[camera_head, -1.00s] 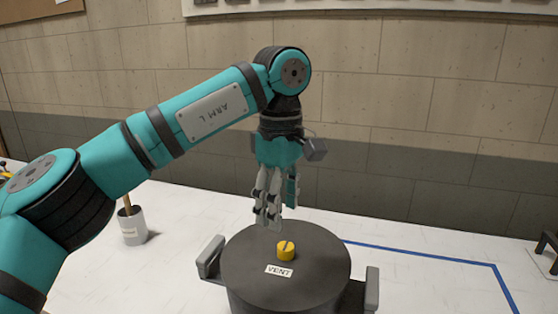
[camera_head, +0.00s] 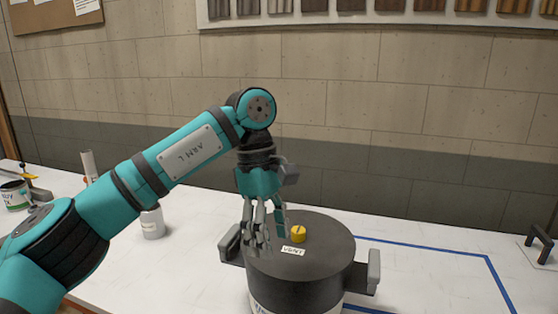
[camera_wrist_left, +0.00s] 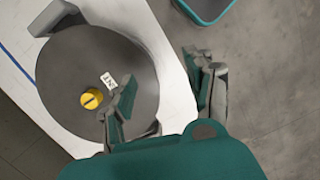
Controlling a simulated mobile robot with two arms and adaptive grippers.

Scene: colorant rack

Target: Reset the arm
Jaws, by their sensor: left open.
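My left gripper (camera_head: 262,238) points down in the head view, in front of and left of the yellow knob, with its fingers apart and nothing between them. In the left wrist view the open gripper (camera_wrist_left: 165,92) has one finger over the edge of the dark pot's lid. The dark round pot (camera_head: 322,232) stands on the white table with grey side handles, a yellow slotted knob (camera_head: 299,234) and a VENT label (camera_head: 292,251) on its lid. The knob also shows in the left wrist view (camera_wrist_left: 93,98). My right gripper is not seen.
A white cup (camera_head: 152,223) stands behind my left arm, and a labelled can (camera_head: 15,194) is at the far left. Blue tape (camera_head: 430,250) outlines clear table to the right. A black handle (camera_head: 540,243) is at the right edge. A teal-rimmed bin (camera_wrist_left: 207,10) shows on the floor side.

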